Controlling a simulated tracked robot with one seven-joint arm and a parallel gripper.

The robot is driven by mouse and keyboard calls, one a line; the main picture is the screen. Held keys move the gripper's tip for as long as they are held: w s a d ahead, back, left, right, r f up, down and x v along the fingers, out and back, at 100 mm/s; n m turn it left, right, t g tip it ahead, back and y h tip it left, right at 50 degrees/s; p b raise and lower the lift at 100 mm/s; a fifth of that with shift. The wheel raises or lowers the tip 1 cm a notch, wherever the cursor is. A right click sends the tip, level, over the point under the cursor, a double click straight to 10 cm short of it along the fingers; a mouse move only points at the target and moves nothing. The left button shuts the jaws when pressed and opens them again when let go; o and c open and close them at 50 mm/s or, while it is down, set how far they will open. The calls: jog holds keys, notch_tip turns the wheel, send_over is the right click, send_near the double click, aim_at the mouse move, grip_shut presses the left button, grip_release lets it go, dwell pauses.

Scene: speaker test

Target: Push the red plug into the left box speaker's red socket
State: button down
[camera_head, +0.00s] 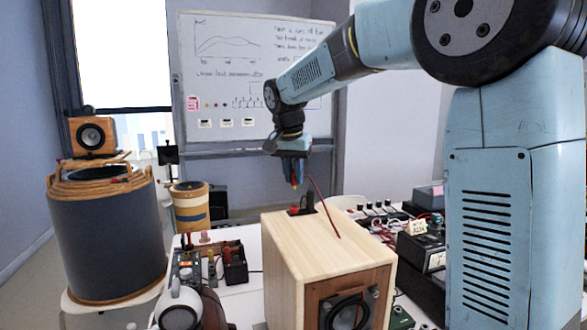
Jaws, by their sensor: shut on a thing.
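A pale wooden box speaker (290,240) stands at the lower middle, with a dark round driver (346,312) on its brown front. On its top, towards the back, sits a small dark terminal plate with a red socket (294,211) and a black part (308,200). My gripper (294,181) points down just above this plate, apart from it. It is shut on a small red-orange plug (294,186), mostly hidden by the fingers. A thin red cable (321,204) arcs from near the gripper down to the box top. The exact alignment over the socket is too small to tell.
Black instruments (419,254) and loose red wires crowd the bench right of the box. A dark tool caddy (234,264) and a white rounded object (180,303) stand to its left. A striped spool (190,207) and a large dark drum (108,240) are farther left.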

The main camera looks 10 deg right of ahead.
aim_at(294, 184)
jog(key=shift+f, duration=2)
jog(key=shift+s+f+g+y, duration=0.1)
jog(key=shift+s+g+y, duration=0.2)
jog(key=shift+g, duration=0.2)
jog(key=shift+w, duration=0.15)
jog(key=shift+f, duration=0.85)
dwell(0.5)
jog(key=c, duration=0.9)
grip_release()
jog(key=shift+c, duration=0.2)
jog(key=shift+r, duration=0.1)
jog(key=shift+r, duration=3.7)
